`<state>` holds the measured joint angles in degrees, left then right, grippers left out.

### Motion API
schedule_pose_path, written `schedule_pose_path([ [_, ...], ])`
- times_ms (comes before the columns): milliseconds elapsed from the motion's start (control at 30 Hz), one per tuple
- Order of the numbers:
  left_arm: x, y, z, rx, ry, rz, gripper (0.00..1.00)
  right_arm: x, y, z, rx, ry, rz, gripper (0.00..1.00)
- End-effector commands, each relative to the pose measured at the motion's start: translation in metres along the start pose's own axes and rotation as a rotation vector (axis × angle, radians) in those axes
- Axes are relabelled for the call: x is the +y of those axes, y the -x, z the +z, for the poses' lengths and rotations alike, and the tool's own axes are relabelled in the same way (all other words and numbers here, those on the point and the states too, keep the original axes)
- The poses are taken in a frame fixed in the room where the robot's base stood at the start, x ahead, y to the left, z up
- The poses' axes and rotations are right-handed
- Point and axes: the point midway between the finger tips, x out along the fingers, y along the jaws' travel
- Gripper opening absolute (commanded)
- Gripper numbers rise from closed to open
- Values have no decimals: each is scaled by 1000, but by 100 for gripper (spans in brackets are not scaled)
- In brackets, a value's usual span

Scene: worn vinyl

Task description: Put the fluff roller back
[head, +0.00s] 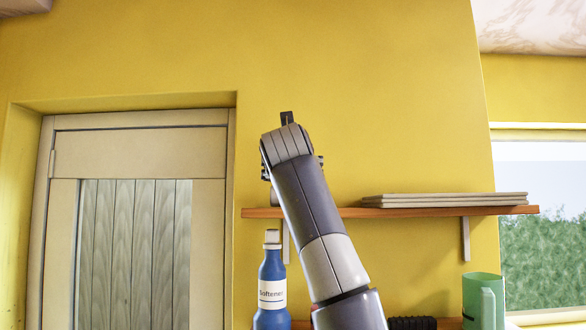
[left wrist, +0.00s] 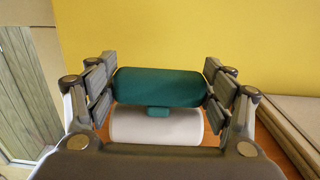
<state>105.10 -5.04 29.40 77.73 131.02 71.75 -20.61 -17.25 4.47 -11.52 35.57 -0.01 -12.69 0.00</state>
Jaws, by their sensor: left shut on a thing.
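The fluff roller has a teal part (left wrist: 158,87) and a white cylinder (left wrist: 155,127) just below it in the left wrist view. My left gripper (left wrist: 160,88) is shut on the teal part, with fingers at both its ends. In the head view my left arm reaches up to the left end of the upper wooden shelf (head: 340,212); its wrist hides the fingers and most of the roller. The shelf also shows beneath the roller in the left wrist view (left wrist: 268,150). I cannot tell whether the roller touches the shelf. My right gripper is not in view.
A stack of thin pale boards (head: 445,200) lies on the shelf's right part. Below stand a blue softener bottle (head: 270,290), a green jug (head: 482,302) and a black ribbed object (head: 412,323). A pale door (head: 140,155) is at left.

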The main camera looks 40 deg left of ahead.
Motion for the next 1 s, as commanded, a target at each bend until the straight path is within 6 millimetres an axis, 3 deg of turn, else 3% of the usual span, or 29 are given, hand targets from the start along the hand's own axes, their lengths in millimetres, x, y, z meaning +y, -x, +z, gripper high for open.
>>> schedule_pose_path([
  [433, 0, 1, -6, -1, 1, -1, 49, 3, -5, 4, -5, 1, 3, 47],
  [467, 0, 0, -5, -1, 0, -1, 81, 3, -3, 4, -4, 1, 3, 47],
  [533, 0, 0, -4, 0, 0, 0, 94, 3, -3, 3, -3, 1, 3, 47],
  [1000, 0, 0, -1, 0, 0, 0, 94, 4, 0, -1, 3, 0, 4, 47],
])
